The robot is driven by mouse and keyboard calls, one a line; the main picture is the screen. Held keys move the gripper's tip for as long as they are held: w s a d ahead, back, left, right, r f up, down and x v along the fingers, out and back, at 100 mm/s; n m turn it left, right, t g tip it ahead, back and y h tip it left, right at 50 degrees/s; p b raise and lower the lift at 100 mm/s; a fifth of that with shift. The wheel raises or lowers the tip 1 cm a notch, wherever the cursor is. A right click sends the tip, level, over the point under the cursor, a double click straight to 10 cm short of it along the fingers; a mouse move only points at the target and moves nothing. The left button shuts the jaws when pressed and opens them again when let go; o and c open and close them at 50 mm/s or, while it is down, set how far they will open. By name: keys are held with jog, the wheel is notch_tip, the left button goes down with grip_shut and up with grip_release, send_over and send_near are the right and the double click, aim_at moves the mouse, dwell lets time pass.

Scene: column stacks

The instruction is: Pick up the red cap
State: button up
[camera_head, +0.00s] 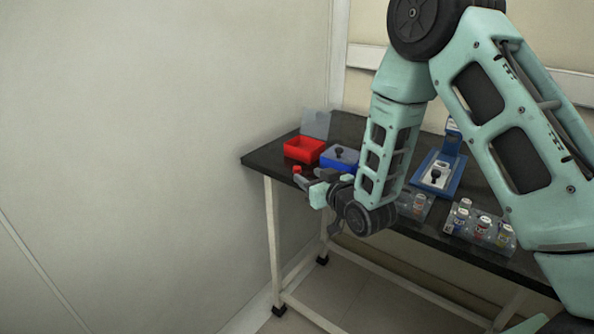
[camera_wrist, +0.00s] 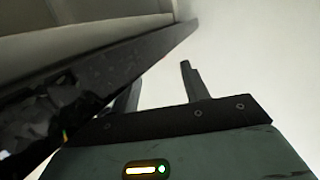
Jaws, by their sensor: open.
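The red cap (camera_head: 297,169) is a small red piece at the left end of the black table, in front of the red box, in the head view. My gripper (camera_head: 308,178) is close to it, on its near right side, with its fingers pointing left. The head view does not show whether they touch. In the wrist view the gripper (camera_wrist: 160,82) is open with nothing between its two fingers. The red cap does not show in the wrist view.
A red box (camera_head: 304,149) and a blue box (camera_head: 340,158) stand behind my gripper on the black table (camera_head: 262,154). A blue-framed device (camera_head: 440,173) and clear racks of vials (camera_head: 482,228) are to the right. A wall is close on the left.

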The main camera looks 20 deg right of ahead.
aim_at(299, 169)
jog(key=x, duration=0.5)
jog(key=shift+w, duration=0.1)
grip_shut()
